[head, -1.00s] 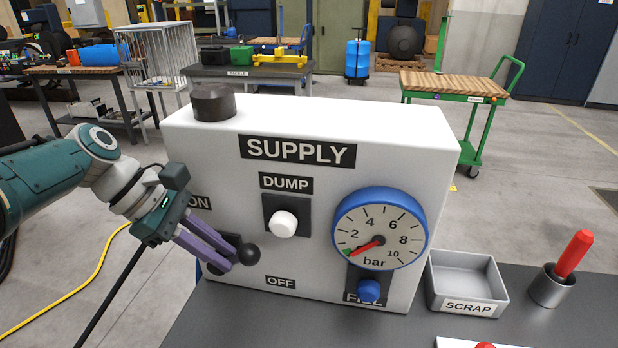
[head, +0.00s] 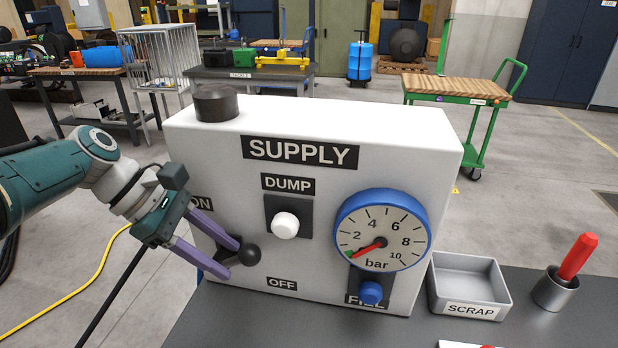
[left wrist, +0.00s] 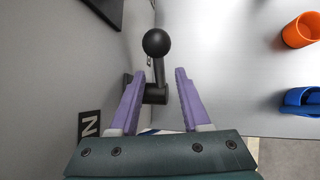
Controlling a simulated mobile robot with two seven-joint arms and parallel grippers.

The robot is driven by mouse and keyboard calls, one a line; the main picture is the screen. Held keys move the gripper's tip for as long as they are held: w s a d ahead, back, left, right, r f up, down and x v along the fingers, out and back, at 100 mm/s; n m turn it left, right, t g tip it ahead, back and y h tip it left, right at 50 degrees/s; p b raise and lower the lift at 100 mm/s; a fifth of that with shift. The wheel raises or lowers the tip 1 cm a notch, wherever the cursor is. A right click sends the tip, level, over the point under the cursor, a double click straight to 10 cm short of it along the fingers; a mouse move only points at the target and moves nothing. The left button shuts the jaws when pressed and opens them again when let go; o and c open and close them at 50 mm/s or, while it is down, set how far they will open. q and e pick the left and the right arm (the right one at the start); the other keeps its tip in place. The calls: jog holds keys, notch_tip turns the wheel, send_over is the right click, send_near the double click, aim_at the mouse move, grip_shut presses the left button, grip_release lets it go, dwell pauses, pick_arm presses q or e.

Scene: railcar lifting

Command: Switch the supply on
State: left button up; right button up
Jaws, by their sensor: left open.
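The white supply box (head: 390,135) stands on the dark bench. Its black lever with a ball knob (head: 249,254) sits at the lower left of the front face, beside the OFF label (head: 282,285). The ON label (head: 201,203) is partly hidden by my left gripper. My left gripper (head: 235,257) is open, its purple fingers on either side of the lever. In the left wrist view the lever's knob (left wrist: 156,43) shows beyond the fingertips, with its pivot between the fingers. The gauge (head: 382,230) has its red needle near the low end. My right gripper is not in view.
A white DUMP button (head: 285,225) and a blue FILL button (head: 371,293) are on the box front. A grey SCRAP tray (head: 468,285) and a cup with a red-handled tool (head: 556,290) stand to the right. A black cap (head: 216,103) tops the box.

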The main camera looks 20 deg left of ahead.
pick_arm(q)
jog(key=p+v, duration=0.3)
jog(key=v, duration=0.7)
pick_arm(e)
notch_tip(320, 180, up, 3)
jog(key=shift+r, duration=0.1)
